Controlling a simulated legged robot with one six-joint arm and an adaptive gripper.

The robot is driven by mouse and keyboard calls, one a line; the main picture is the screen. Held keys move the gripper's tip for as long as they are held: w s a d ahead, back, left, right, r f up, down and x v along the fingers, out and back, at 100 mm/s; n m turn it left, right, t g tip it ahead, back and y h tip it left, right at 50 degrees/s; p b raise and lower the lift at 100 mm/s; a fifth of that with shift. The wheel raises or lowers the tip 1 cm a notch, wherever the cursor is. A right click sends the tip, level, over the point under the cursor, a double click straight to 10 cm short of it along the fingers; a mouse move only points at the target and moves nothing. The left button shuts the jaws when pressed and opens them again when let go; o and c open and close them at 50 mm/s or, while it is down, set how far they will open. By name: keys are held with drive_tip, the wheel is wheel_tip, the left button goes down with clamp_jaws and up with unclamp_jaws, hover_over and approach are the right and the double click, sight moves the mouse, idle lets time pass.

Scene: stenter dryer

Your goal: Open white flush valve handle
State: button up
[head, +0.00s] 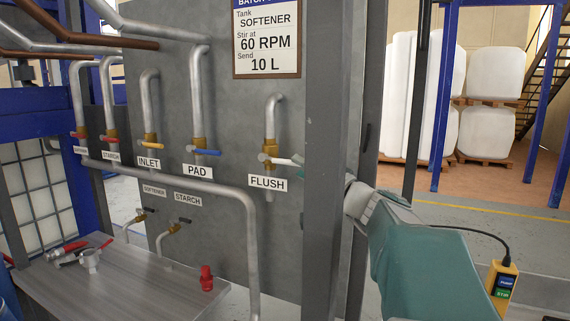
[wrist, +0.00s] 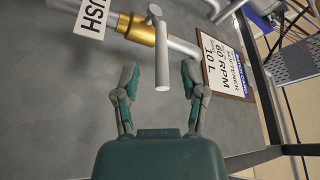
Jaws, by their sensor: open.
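The white flush valve handle (head: 284,161) sticks out to the right from a brass valve on the vertical pipe above the FLUSH label (head: 267,184). In the wrist view the handle (wrist: 162,50) is a pale bar pointing towards my gripper (wrist: 160,76). My gripper is open, with one finger on either side of the handle's free end. I see no clear contact. In the head view a grey post hides most of my gripper; a teal fingertip (head: 299,159) shows beside the handle's end. The brass valve body (wrist: 135,28) shows in the wrist view.
A grey post (head: 325,150) stands between the head camera and my gripper. INLET (head: 149,162) and PAD (head: 198,171) valves are left of the flush valve. A metal table (head: 130,275) holds a red fitting (head: 206,278) and tools.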

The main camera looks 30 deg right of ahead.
sight(291, 163)
drive_tip(key=shift+x, duration=1.6)
drive_tip(key=shift+s, duration=0.1)
clamp_jaws()
